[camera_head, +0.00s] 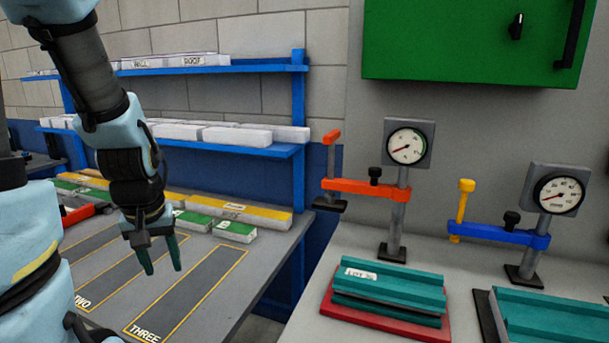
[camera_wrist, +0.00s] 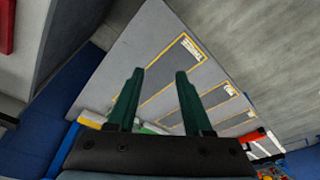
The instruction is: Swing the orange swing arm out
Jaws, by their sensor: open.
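The orange swing arm (camera_head: 364,188) is a horizontal bar on a grey post (camera_head: 397,214) at the right-hand bench in the head view. It reaches left from the post, with an upright orange handle (camera_head: 331,158) and a dark pad (camera_head: 329,204) at its left end. A black knob (camera_head: 375,175) sits on top of the bar. My gripper (camera_head: 163,270) hangs open and empty over the left table, well to the left of the swing arm. In the wrist view its two green fingers (camera_wrist: 158,103) are apart with nothing between them.
A gauge (camera_head: 407,145) tops the orange arm's post. Teal panels (camera_head: 390,290) lie on a red base (camera_head: 385,322) below. A blue swing arm (camera_head: 498,235) with a yellow handle (camera_head: 461,210) stands to the right. Blue shelving (camera_head: 298,130) rises behind the left table. A green cabinet (camera_head: 450,45) hangs above.

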